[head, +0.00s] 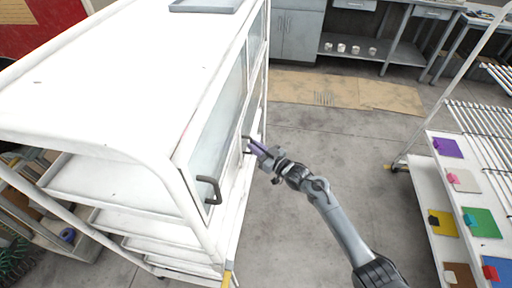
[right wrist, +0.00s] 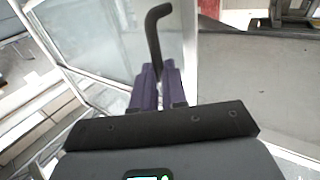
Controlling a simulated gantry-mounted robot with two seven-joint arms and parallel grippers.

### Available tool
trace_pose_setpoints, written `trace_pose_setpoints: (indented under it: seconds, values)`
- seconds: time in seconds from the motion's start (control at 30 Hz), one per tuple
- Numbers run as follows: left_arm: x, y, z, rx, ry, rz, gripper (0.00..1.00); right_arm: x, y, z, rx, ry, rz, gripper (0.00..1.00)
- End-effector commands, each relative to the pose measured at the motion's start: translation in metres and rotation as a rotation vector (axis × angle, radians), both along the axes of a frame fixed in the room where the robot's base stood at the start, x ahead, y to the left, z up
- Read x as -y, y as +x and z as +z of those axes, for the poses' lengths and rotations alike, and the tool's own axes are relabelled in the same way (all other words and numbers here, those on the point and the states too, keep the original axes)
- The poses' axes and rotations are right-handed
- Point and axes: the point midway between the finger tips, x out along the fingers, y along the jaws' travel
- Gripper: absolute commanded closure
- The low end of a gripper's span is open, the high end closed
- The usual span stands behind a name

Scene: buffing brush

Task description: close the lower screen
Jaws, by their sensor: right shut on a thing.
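The white cart (head: 110,65) has framed glass screens on its right side. A near glass screen (head: 218,125) has a dark handle (head: 208,190) at its near lower corner. A second dark handle (head: 246,138) is farther along the same side. My right gripper (head: 256,149) reaches it from the right and is shut on it. In the right wrist view, the bent black handle (right wrist: 156,32) rises from between the purple fingers (right wrist: 157,88). A white-framed glass pane (right wrist: 100,38) lies behind it. I cannot tell how far the lower screen is open. My left gripper is not in view.
White shelves (head: 120,185) show under the cart's top. A rack with coloured sample cards (head: 480,222) stands at the right. Cabinets (head: 296,32) and a workbench (head: 375,50) line the back. The grey floor (head: 330,150) between cart and rack is clear except for my right arm.

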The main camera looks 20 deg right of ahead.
Motion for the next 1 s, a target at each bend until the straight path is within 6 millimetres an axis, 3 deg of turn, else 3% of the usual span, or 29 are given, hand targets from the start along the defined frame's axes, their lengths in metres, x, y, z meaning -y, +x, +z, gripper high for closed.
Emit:
trace_pose_setpoints:
  seconds: [0.17,0.37,0.7,1.0]
  values:
    - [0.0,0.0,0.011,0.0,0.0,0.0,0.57,-0.006,-0.009,0.003,-0.001,0.0,0.002,1.0]
    - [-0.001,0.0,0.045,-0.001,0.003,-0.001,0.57,-0.025,-0.041,0.008,-0.005,0.002,0.002,1.0]
    - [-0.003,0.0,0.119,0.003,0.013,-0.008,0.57,-0.083,-0.139,0.009,-0.007,0.003,0.002,1.0]
    - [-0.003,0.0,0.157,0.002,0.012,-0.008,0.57,-0.134,-0.223,0.005,-0.004,0.004,0.001,1.0]
